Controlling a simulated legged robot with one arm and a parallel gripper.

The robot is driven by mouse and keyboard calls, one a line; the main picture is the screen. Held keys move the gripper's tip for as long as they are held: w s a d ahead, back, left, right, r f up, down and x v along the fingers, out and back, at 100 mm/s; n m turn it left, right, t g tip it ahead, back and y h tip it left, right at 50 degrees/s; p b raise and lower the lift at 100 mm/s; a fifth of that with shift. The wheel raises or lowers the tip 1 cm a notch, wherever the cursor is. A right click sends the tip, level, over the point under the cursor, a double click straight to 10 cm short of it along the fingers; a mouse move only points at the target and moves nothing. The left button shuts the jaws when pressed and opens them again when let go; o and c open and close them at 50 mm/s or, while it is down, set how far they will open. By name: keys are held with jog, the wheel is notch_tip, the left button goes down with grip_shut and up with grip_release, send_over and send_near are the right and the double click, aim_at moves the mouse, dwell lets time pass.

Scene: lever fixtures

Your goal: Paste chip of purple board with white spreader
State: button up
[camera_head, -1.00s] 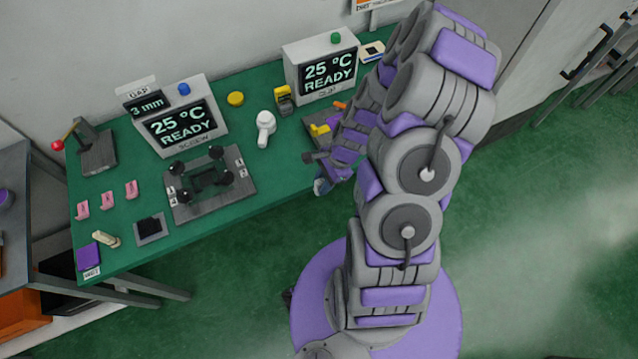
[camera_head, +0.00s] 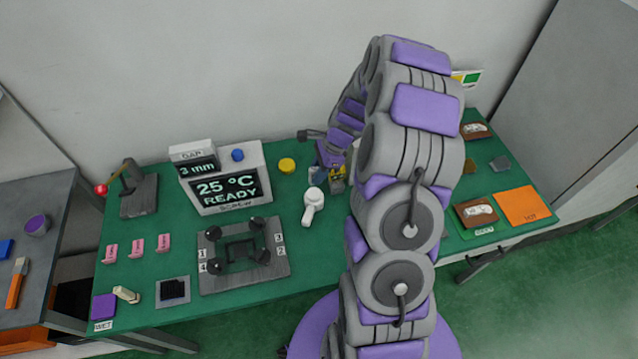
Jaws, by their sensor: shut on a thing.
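My gripper (camera_head: 322,170) is over the middle of the green bench, partly behind my own arm. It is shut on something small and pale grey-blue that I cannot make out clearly. A flat purple square (camera_head: 103,306) lies at the bench's front left corner, above a "WET" label. I cannot tell if it is the purple board. A small cream-white piece (camera_head: 126,294) lies just right of it. I cannot tell if it is the spreader. No chip can be made out. My arm hides part of the bench right of the gripper.
A dark fixture with corner knobs (camera_head: 242,282) stands in front of the "25 °C READY" display box (camera_head: 226,192). An orange "HOT" mat (camera_head: 522,205) and brown boards (camera_head: 476,213) lie at the right end.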

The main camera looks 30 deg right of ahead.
jog(key=shift+w+a+f, duration=0.1)
jog(key=shift+w+f, duration=0.05)
jog(key=shift+w, duration=0.05)
notch_tip(320, 180, down, 6)
jog(key=b, duration=0.5)
jog(key=shift+f, duration=0.2)
dwell(1.2)
jog(key=shift+s+f+p, duration=0.1)
jog(key=shift+p, duration=0.3)
dwell(2.2)
jog(key=shift+r+p, duration=2.8)
jog(key=shift+r, duration=0.75)
